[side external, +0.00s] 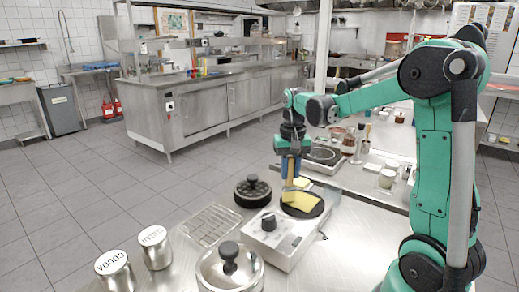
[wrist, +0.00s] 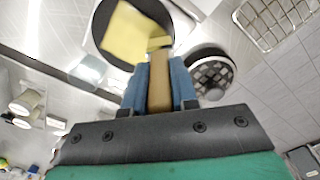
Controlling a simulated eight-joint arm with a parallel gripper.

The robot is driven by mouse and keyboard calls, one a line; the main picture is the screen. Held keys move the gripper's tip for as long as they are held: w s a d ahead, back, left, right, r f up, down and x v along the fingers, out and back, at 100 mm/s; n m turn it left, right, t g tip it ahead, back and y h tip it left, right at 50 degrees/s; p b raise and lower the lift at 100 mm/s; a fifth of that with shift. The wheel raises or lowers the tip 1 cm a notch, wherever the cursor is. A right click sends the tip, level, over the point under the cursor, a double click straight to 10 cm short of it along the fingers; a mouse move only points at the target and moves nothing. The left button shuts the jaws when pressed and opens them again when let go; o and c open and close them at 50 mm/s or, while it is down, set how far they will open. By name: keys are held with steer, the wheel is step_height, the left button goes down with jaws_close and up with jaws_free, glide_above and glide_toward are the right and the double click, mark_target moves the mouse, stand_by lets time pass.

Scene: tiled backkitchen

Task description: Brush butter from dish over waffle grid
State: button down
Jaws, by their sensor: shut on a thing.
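My gripper (side external: 290,153) points down and is shut on a brush (side external: 290,172) with a tan handle. In the wrist view the brush (wrist: 159,85) stands between the two blue fingers (wrist: 158,88), its pale yellow tip over the dark round plate (wrist: 108,20). A flat yellow square (wrist: 125,35) lies on that plate. In the side view the yellow square (side external: 301,202) is on the plate of a white appliance (side external: 282,240), just below the brush tip. Contact cannot be told. A small pale thing (side external: 303,182) behind the brush may be the butter dish; it is partly hidden.
A black round lid-like piece with a knob (side external: 252,190) stands left of the appliance. A wire rack (side external: 210,225), a lidded steel pot (side external: 230,270) and two labelled tins (side external: 115,271) are in front and left. Jars (side external: 386,178) and bottles stand on the right counter.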

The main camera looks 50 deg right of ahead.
steer(key=shift+w, duration=0.65)
steer(key=shift+s+d, duration=0.1)
steer(key=shift+d, duration=0.65)
steer(key=shift+s, duration=4.15)
steer(key=shift+w+f, duration=0.1)
steer(key=shift+w, duration=4.15)
steer(key=shift+r, duration=0.2)
steer(key=shift+r, duration=2.9)
